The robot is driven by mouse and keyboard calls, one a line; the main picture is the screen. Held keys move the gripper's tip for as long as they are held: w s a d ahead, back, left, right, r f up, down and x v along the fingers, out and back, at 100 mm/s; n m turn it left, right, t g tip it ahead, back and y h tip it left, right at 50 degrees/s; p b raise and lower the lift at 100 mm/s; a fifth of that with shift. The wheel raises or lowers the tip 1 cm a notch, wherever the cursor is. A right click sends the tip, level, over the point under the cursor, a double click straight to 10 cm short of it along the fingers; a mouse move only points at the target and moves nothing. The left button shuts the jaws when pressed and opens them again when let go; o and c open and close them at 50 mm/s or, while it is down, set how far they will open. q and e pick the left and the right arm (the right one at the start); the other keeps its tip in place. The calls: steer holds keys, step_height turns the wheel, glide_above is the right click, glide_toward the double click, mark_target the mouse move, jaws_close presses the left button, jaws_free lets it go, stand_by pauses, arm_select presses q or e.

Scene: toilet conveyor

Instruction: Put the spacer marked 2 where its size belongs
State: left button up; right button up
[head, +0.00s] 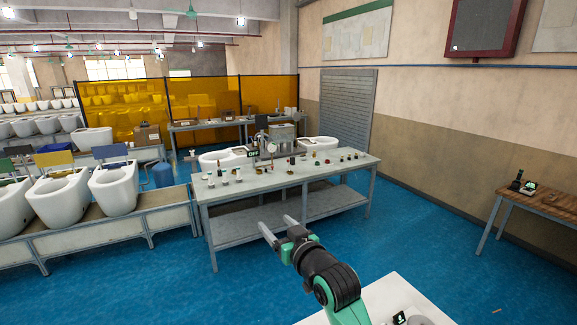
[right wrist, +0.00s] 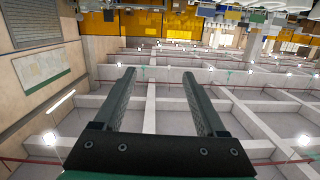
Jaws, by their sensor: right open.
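No spacer with a readable 2 shows; the small parts are too tiny to tell apart. Several small parts, some with dark tops, stand on the long grey workbench (head: 225,194) in the head view. My right gripper (head: 279,227) is in front of this bench, apart from it, with its fingers spread and nothing between them. In the right wrist view the same gripper (right wrist: 158,74) is open and empty, with the room upside down behind it. My left gripper is not in view.
A white surface (head: 375,305) with a dark marked item (head: 400,318) lies at the bottom. A wooden table (head: 553,208) with small dark items stands at the right. White toilets (head: 115,190) line a conveyor at the left. Blue floor is clear between bench and wooden table.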

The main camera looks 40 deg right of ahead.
steer(key=s+a+r+n+t+y, duration=0.1)
steer(key=s+a+r+t, duration=0.3)
steer(key=r, duration=0.5)
steer(key=s+a+r+n+t+y, duration=0.1)
steer(key=s+a+r+t, duration=0.15)
steer(key=a+r, duration=0.5)
steer(key=s+a+r+n+t+y, duration=0.1)
steer(key=s+a+r+t+y, duration=0.15)
steer(key=s+r, duration=0.5)
steer(key=s+a+r+n+t+y, duration=0.1)
steer(key=s+a+r+t, duration=0.15)
steer(key=s+r, duration=0.5)
steer(key=shift+s+a+r+p, duration=0.1)
steer(key=shift+s+r+p, duration=0.15)
steer(key=shift+r+p, duration=0.6)
steer(key=shift+s+a+r+p, duration=0.15)
steer(key=shift+s+r+p, duration=0.25)
steer(key=shift+p, duration=0.7)
steer(key=shift+s+a+r+p, duration=0.1)
steer(key=shift+s+r+p, duration=0.05)
steer(key=shift+r+p, duration=0.75)
steer(key=shift+f, duration=0.15)
